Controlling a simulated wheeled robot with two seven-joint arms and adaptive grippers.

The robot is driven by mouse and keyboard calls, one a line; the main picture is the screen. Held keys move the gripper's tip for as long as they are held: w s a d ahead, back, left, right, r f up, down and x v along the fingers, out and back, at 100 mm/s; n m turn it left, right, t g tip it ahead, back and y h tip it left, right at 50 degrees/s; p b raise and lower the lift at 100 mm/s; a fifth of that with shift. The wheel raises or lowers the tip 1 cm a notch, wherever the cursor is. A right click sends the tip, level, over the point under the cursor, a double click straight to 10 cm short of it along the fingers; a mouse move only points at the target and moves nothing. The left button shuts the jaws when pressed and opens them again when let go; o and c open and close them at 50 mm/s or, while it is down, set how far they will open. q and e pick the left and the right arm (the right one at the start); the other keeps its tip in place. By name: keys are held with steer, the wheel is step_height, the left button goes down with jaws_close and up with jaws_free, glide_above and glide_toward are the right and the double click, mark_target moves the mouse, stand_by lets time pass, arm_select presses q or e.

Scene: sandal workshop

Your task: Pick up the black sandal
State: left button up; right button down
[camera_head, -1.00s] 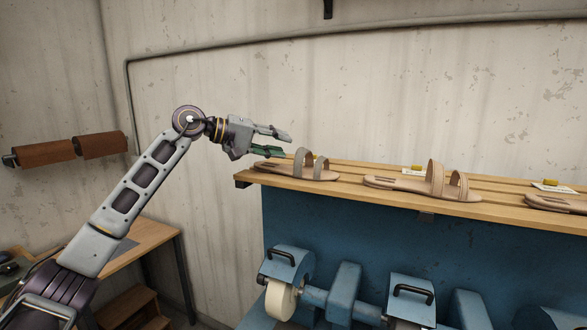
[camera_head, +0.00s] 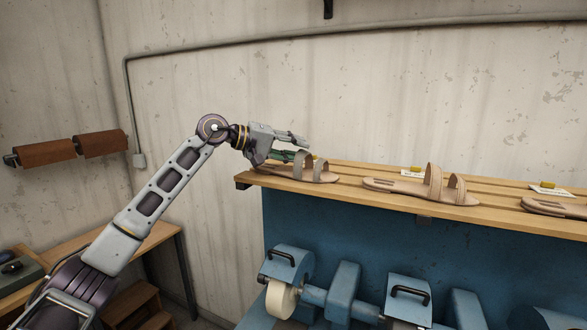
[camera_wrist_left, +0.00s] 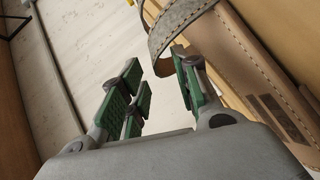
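No plainly black sandal shows. A sandal with grey straps and a tan sole (camera_head: 318,177) lies at the left end of the wooden slatted shelf (camera_head: 480,208). My left gripper (camera_head: 298,148) is open and empty, its fingers beside and over the left part of that sandal. In the left wrist view my gripper (camera_wrist_left: 165,92) has its green-padded fingers apart. The grey strap (camera_wrist_left: 172,35) arches just beyond the right-hand finger, with the stitched sole (camera_wrist_left: 235,60) to the right. I cannot tell whether a finger touches the sandal. My right gripper is not in view.
A tan sandal (camera_head: 435,188) lies mid-shelf, and another (camera_head: 555,206) is cut off at the right edge. Small yellow items on white cards stand behind them. A blue machine (camera_head: 292,265) with a wheel stands below. Brown rolls (camera_head: 45,153) hang on the left wall.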

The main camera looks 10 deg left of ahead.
arm_select(q)
steer(key=shift+c, duration=0.3)
jaws_close()
stand_by(0.4)
